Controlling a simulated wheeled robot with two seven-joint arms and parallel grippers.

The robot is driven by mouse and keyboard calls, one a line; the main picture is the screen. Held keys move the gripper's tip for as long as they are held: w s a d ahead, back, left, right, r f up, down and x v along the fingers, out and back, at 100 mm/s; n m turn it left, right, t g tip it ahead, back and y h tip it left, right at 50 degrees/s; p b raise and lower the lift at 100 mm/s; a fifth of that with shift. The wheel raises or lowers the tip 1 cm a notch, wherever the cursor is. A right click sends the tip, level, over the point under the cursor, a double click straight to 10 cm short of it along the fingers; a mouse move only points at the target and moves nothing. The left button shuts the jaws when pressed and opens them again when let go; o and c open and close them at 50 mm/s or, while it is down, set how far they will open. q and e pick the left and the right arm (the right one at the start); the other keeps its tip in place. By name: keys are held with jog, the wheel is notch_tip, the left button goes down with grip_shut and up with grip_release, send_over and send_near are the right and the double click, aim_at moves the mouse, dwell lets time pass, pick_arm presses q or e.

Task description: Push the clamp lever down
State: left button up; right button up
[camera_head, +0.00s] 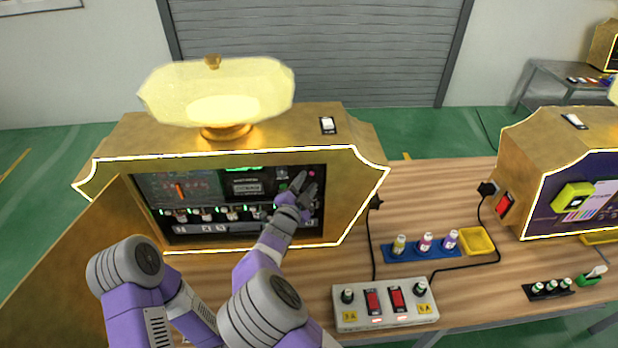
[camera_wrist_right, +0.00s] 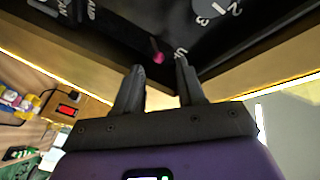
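A small magenta-tipped knob, which looks like the end of the clamp lever (camera_head: 311,173), is at the upper right inside the open gold machine (camera_head: 352,190). In the right wrist view the magenta tip (camera_wrist_right: 158,57) lies just beyond the fingertips, in line with the gap between them. Lettering that seems to read "UP" is beside it. My right gripper (camera_head: 305,184) reaches into the machine just below the knob. Its two fingers (camera_wrist_right: 159,68) are apart with nothing between them. I cannot tell whether they touch the lever. My left gripper is not visible.
The machine's gold door (camera_head: 85,270) stands open at left. Its frame edges surround my right forearm. Inside are a row of small bottles (camera_head: 207,213) and an orange-red marker (camera_head: 180,190). A switch box (camera_head: 385,318), cables and a blue bottle tray (camera_head: 425,252) occupy the table at right.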

aim_at(311, 172)
jog(key=shift+x, duration=1.55)
grip_shut()
